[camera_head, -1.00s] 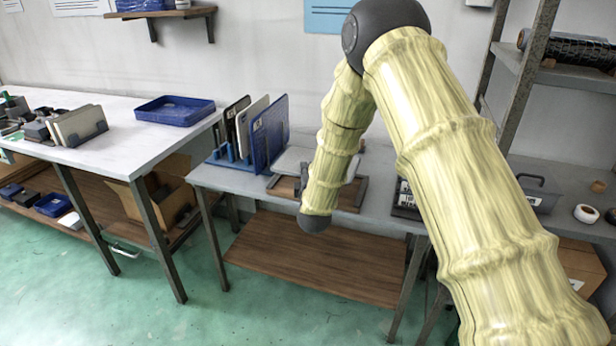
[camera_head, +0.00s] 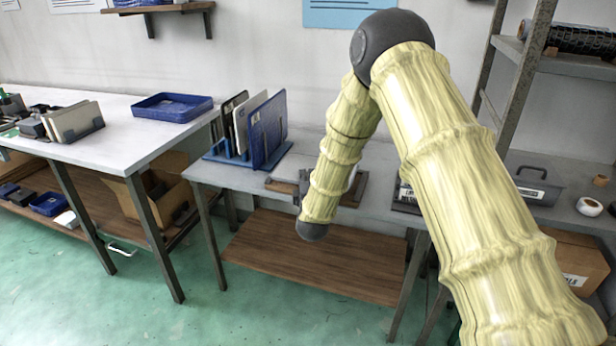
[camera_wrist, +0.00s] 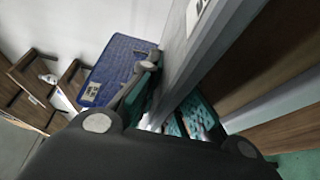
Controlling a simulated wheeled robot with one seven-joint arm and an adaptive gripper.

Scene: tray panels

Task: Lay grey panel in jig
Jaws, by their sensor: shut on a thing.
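In the wrist view, my gripper (camera_wrist: 175,92) has its teal-padded fingers shut on the grey panel (camera_wrist: 188,50), which shows steeply, nearly edge-on. In the head view, my arm hides the gripper and the held panel cannot be made out. The jig (camera_head: 281,187), with a brown base and dark rails, lies flat on the grey table behind my forearm. Its middle is hidden by the arm. I cannot tell whether the panel touches the jig.
A blue rack (camera_head: 225,158) left of the jig holds upright panels, including a blue panel (camera_head: 268,130) that also shows in the wrist view (camera_wrist: 117,68). A dark case (camera_head: 538,190) and a white roll (camera_head: 589,206) stand to the right.

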